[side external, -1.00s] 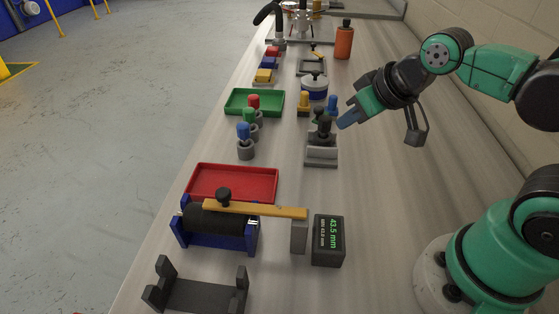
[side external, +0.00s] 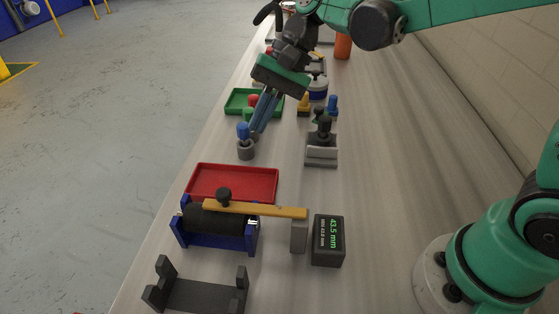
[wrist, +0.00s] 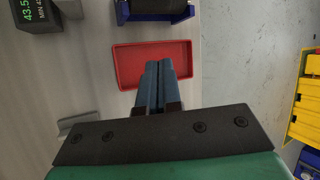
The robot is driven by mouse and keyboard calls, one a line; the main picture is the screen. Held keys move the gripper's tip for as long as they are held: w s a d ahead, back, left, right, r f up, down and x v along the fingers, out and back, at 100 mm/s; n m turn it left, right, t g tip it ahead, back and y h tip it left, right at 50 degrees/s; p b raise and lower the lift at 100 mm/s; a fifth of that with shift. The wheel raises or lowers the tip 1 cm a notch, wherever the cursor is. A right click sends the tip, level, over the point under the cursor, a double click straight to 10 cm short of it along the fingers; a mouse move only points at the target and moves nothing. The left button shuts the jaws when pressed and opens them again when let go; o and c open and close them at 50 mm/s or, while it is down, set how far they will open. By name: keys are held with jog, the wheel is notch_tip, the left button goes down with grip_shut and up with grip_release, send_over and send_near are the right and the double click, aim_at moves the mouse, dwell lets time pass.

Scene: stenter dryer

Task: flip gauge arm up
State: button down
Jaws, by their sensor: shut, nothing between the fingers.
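The yellow gauge arm (side external: 270,210) lies level across the black roller (side external: 208,222) in its blue cradle (side external: 233,242). A black knob (side external: 223,194) sits near its left end. Its right end meets a grey post (side external: 299,236) beside the dark display box (side external: 328,240), which reads 43.5 mm. My gripper (side external: 258,128) is shut and empty, pointing down above the bench near the blue-topped peg, beyond the red tray. In the wrist view my shut fingers (wrist: 159,66) appear over the red tray (wrist: 130,66), with part of the blue cradle (wrist: 124,12) at the top.
The red tray (side external: 233,198) lies between my gripper and the gauge. A blue-topped peg (side external: 244,140) stands close to my fingers. A green tray (side external: 236,111) is behind. A dark empty stand (side external: 205,298) is at the front. The bench right of the display box is clear.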

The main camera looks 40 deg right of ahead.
aim_at(215, 200)
jog(key=shift+w+a+f+m+g+y, duration=0.3)
jog(key=shift+w+a+g+y, duration=0.1)
jog(key=shift+a, duration=0.25)
jog(key=x, duration=1)
jog(key=shift+s+a+r, duration=0.2)
jog(key=shift+s+r, duration=0.5)
jog(key=shift+s+a+r, duration=0.2)
jog(key=shift+s+r, duration=0.45)
jog(key=shift+s, duration=0.05)
jog(key=shift+r, duration=0.1)
jog(key=shift+d+r, duration=0.1)
jog(key=shift+r, duration=0.15)
